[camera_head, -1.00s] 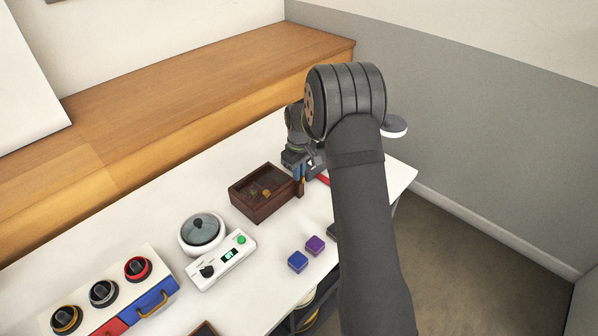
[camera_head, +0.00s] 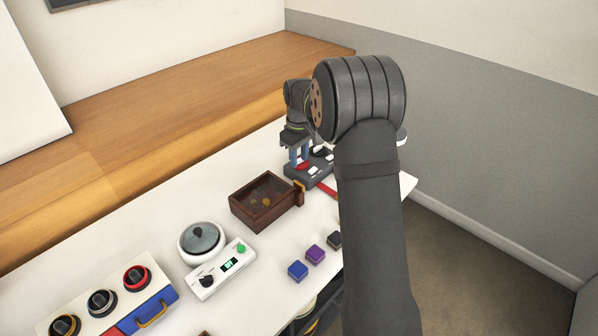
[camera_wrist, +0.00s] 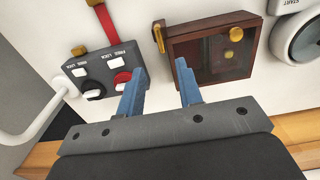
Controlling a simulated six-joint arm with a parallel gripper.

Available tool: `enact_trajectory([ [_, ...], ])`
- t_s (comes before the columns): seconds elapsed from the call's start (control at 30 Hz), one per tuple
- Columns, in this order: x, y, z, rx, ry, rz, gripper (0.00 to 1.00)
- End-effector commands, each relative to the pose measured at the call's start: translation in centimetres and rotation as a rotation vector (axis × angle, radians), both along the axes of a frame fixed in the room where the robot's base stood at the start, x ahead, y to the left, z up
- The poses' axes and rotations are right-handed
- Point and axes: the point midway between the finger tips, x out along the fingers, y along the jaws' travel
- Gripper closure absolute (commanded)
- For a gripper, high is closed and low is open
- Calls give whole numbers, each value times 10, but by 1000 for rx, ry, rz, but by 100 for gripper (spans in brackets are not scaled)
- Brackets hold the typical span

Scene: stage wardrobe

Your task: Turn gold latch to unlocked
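A dark wooden box (camera_head: 257,206) with a clear top has a gold-coloured piece (camera_head: 299,192) on its right side; the piece also shows in the wrist view (camera_wrist: 159,38). I cannot tell whether this is the gold latch. A gold-ringed dial (camera_head: 65,326) sits far left on a white case, cut off by the lower frame edge. My gripper (camera_wrist: 157,78) is open and empty, its blue fingers apart between the wooden box and a grey switch panel (camera_wrist: 104,70). In the head view the fingers (camera_head: 299,155) are over the panel and partly hide it.
The grey panel has a black knob (camera_wrist: 93,91) and a red knob (camera_wrist: 122,77), labelled FREE and LOCK. A red strip (camera_head: 326,188) runs from it. My arm hides the table's right part.

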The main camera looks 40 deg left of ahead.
Motion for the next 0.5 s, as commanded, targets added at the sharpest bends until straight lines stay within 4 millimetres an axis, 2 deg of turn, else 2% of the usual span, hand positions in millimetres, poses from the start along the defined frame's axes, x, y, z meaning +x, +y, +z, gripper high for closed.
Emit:
enact_trajectory([
  [0.03,0,1,14,4,-3,0,67],
  [0.2,0,0,48,3,-2,0,67],
  [0.33,0,0,65,2,-2,0,67],
  [0.5,0,0,74,1,-1,0,67],
])
